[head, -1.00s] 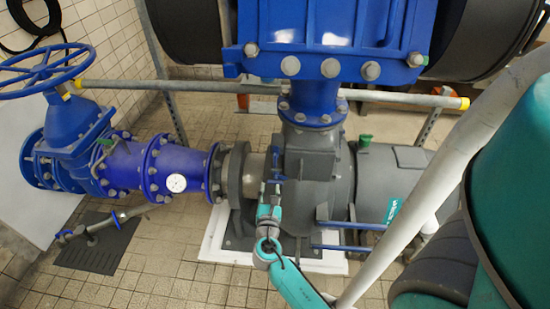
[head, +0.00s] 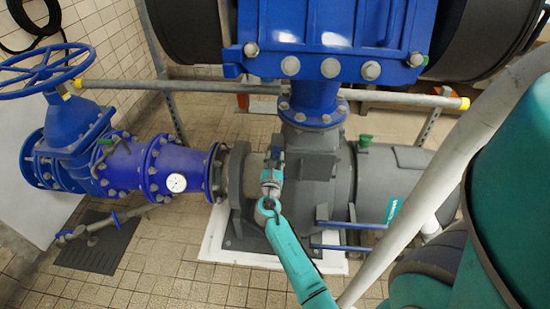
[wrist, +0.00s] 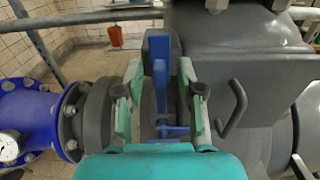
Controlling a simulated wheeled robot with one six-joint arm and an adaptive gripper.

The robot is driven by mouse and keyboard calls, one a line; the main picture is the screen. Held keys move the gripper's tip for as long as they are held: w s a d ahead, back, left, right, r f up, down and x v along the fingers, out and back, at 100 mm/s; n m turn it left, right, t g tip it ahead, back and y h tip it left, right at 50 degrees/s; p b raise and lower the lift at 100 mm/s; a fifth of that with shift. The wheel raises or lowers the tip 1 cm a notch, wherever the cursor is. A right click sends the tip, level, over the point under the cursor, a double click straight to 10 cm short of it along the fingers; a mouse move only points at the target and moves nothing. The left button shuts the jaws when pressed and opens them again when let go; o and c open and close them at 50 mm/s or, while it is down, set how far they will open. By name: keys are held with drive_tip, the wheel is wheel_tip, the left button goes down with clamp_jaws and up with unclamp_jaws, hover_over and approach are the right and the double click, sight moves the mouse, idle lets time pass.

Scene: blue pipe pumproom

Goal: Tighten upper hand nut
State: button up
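The upper hand nut (wrist: 160,82), a blue part with flat bars, is on the left side of the grey pump casing. In the wrist view it lies between my fingers; I cannot tell whether either touches it. My gripper (wrist: 160,76) is open, with one finger on each side of the blue part. In the head view my gripper (head: 271,174) is at the pump's upper left and hides much of the nut. A blue cross-shaped piece (wrist: 168,131) shows lower between the fingers.
The grey pump casing (head: 318,180) stands close to the right of my gripper. A flanged blue pipe (head: 178,168) with a white gauge (head: 176,183) is to the left. Blue bars (head: 340,248) stick out below right. A horizontal rail (head: 210,88) runs behind.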

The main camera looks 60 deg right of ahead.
drive_tip(key=shift+w+d, duration=0.15)
drive_tip(key=shift+d, duration=0.15)
clamp_jaws()
